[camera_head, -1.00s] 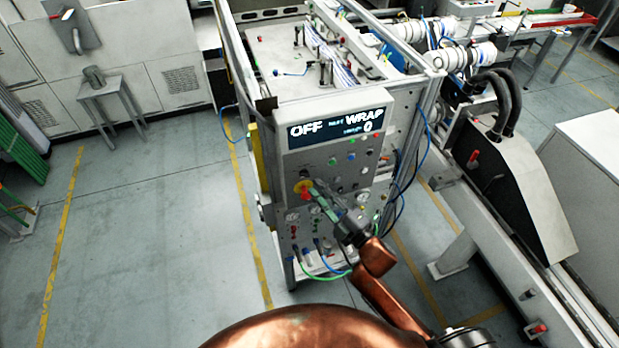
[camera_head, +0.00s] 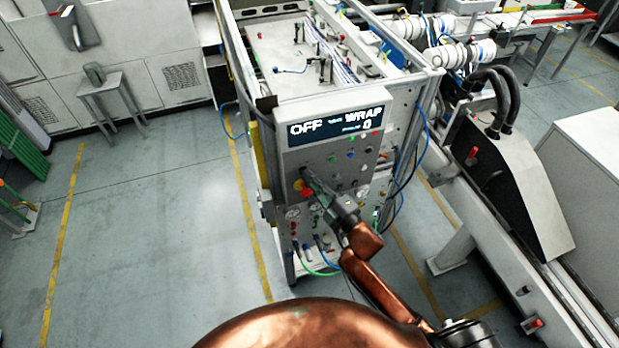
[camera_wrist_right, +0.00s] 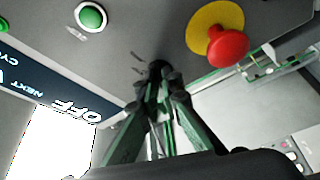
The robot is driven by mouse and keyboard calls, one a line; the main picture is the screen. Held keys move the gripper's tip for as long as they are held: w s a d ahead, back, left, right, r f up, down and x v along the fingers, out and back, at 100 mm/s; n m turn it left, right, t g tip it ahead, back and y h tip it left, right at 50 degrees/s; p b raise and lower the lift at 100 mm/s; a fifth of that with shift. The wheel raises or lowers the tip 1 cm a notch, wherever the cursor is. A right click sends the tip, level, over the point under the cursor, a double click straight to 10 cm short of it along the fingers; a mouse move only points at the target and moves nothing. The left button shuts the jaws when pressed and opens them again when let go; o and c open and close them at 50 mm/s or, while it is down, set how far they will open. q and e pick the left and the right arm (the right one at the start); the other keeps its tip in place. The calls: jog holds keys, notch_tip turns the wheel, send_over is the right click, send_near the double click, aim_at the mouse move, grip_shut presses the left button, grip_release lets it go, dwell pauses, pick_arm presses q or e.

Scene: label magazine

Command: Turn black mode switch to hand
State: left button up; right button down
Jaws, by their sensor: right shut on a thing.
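The control panel (camera_head: 340,158) faces me on the machine's front. Its display (camera_head: 336,122) reads OFF at left and WRAP with a 0 at right. My right gripper (camera_head: 306,174) has its fingertips at the panel's left side, below the display. The wrist view shows the gripper (camera_wrist_right: 158,76) with its fingers closed together on the small black mode switch (camera_wrist_right: 157,67). The fingertips cover most of the switch, so its pointer direction cannot be read. My left gripper is not in view.
A red mushroom button (camera_wrist_right: 228,47) on a yellow plate sits close beside the fingers. A green button (camera_wrist_right: 91,16) is on the other side. Gauges and hoses are below the panel. The floor (camera_head: 180,220) to the left is clear.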

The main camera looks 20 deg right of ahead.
dwell(0.5)
jog(key=shift+f+m+t+b, duration=0.15)
jog(key=shift+m+t+b, duration=0.45)
jog(key=shift+m, duration=0.4)
jog(key=m+b, duration=0.1)
jog(key=m, duration=0.1)
jog(key=shift+a+m+t+h, duration=0.1)
jog(key=shift+m+t+h, duration=0.2)
jog(key=shift+m+h, duration=0.1)
jog(key=m+t+h+b, duration=0.1)
jog(key=m, duration=0.2)
jog(key=shift+a+m+t+h+b, duration=0.15)
jog(key=shift+m+t+h+b, duration=0.35)
jog(key=shift+m, duration=1)
jog(key=shift+m+h, duration=0.3)
jog(key=c, duration=2.1)
grip_release()
jog(key=shift+f, duration=0.1)
